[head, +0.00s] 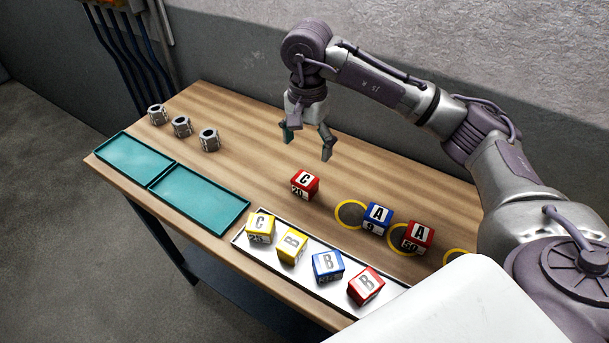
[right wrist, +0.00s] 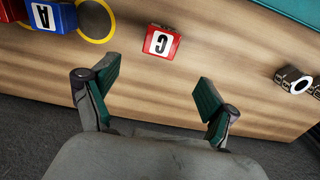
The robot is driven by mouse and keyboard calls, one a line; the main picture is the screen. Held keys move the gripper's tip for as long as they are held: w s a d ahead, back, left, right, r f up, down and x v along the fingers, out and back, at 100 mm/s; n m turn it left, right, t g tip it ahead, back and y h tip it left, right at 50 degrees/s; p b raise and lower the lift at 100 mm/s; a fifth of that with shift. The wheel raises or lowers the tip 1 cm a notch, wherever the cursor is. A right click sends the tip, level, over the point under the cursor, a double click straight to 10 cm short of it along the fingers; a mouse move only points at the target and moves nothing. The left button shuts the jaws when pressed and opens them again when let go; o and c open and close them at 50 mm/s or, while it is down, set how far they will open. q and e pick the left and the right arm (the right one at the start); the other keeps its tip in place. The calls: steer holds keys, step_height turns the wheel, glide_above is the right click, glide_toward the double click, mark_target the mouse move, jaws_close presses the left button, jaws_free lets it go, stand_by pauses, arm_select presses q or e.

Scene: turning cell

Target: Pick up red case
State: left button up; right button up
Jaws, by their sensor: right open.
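A red case marked C (head: 305,184) stands alone on the wooden table, near its middle in the head view. My right gripper (head: 307,146) is above the table, behind the red C case in the head view, open and empty. In the right wrist view the red C case (right wrist: 161,42) lies beyond the fingertips, between the lines of the two open fingers (right wrist: 155,98), and apart from them. My left gripper is not in view.
A white tray (head: 240,243) along the front edge holds yellow, blue and red cases. A blue A case (head: 377,218) stands by yellow rings (head: 338,221). Two teal trays (head: 192,226) and several metal parts (head: 182,127) are at left. A grey wall (head: 232,48) runs behind the table.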

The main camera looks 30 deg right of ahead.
mark_target(306, 177)
steer(key=f, duration=0.3)
steer(key=f+p, duration=0.1)
steer(key=f, duration=0.1)
steer(key=shift+s+a+f, duration=0.1)
steer(key=shift+s+f, duration=0.15)
steer(key=shift+f, duration=0.35)
steer(key=shift+w+f+p, duration=0.1)
steer(key=shift+f+p, duration=0.2)
step_height(306, 177, down, 4)
steer(key=shift+r+p, duration=0.25)
steer(key=shift+p, duration=0.6)
steer(key=shift+f, duration=0.6)
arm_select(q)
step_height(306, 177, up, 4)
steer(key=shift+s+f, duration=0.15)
arm_select(e)
steer(key=c, duration=1.4)
